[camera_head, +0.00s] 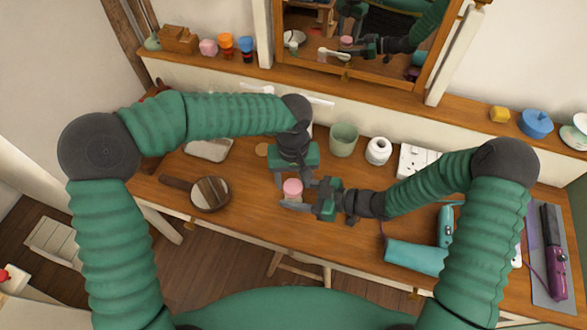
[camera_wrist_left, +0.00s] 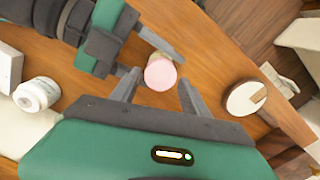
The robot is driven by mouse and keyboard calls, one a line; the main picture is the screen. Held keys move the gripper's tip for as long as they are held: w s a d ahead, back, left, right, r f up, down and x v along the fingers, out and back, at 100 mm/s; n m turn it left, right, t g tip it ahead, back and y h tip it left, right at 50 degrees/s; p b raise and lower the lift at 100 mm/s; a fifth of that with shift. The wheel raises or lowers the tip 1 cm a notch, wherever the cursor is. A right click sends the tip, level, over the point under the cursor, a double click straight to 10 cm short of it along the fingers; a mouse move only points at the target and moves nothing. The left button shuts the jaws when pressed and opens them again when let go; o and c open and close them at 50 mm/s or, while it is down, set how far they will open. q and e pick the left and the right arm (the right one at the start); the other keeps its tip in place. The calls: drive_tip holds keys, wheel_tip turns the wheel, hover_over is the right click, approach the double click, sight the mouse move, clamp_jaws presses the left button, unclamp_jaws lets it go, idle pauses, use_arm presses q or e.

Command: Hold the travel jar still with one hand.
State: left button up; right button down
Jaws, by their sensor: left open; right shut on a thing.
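The travel jar (camera_head: 292,187), small with a pink lid, is near the table's front edge in the head view. Its round pink lid (camera_wrist_left: 160,73) shows in the left wrist view. My right gripper (camera_head: 293,197) comes from the right and is shut on the jar, one finger on each side. My left gripper (camera_head: 293,177) points down over the jar with its fingers apart. In the left wrist view the lid appears between the left fingertips (camera_wrist_left: 159,80), with no clear contact. The jar's lower body is mostly hidden by the right fingers.
A wooden hand mirror (camera_head: 211,193) lies left of the jar. A teal hair dryer (camera_head: 415,257) and a purple styling iron (camera_head: 553,252) lie at right.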

use_arm(q)
drive_tip(key=shift+f, duration=0.85)
clamp_jaws()
drive_tip(key=m, duration=0.9)
drive_tip(key=shift+d, duration=0.1)
drive_tip(key=m, duration=0.8)
drive_tip(key=shift+m, duration=0.4)
drive_tip(key=shift+o, duration=1.5)
unclamp_jaws()
